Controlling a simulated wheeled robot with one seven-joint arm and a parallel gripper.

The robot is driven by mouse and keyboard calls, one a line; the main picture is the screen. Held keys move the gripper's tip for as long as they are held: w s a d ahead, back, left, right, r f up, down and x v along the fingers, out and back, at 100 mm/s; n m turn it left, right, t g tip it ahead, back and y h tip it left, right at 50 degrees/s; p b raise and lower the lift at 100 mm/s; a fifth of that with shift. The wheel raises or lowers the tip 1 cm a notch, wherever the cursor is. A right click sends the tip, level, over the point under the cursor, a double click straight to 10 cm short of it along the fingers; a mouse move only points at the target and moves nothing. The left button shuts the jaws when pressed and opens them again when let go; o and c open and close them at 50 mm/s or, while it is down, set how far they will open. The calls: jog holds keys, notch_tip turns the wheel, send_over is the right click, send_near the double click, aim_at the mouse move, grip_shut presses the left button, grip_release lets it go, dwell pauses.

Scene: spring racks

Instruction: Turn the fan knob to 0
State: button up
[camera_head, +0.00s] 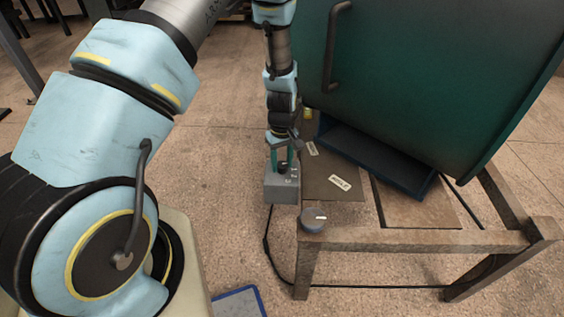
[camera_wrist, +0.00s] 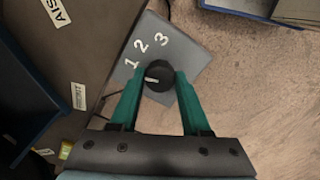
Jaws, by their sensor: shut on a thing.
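The fan knob (camera_wrist: 158,84) is a small black round knob with a white pointer mark. It sits on a grey box (camera_head: 282,190) marked with white numbers 1, 2 and 3; the box also shows in the wrist view (camera_wrist: 192,56). The pointer mark faces left, towards my left finger and a little below the 1. No 0 is visible; that part of the box is covered by the finger. My gripper (camera_wrist: 158,76) has its teal fingers shut on the knob, one on each side. In the head view my gripper (camera_head: 282,158) reaches down onto the box from above.
The box is at the left edge of a wooden-framed table (camera_head: 420,239). A round blue-grey dial (camera_head: 315,221) sits at the table's near corner. A large green cabinet (camera_head: 430,75) and a blue tray (camera_head: 370,165) stand to the right. A dark cable hangs below the box.

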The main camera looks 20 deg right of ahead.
grip_shut()
jog(key=shift+n, duration=0.3)
jog(key=n, duration=0.3)
jog(key=shift+b, duration=0.35)
jog(key=shift+n, duration=2.1)
jog(key=o, duration=0.6)
grip_release()
jog(key=shift+o, duration=0.2)
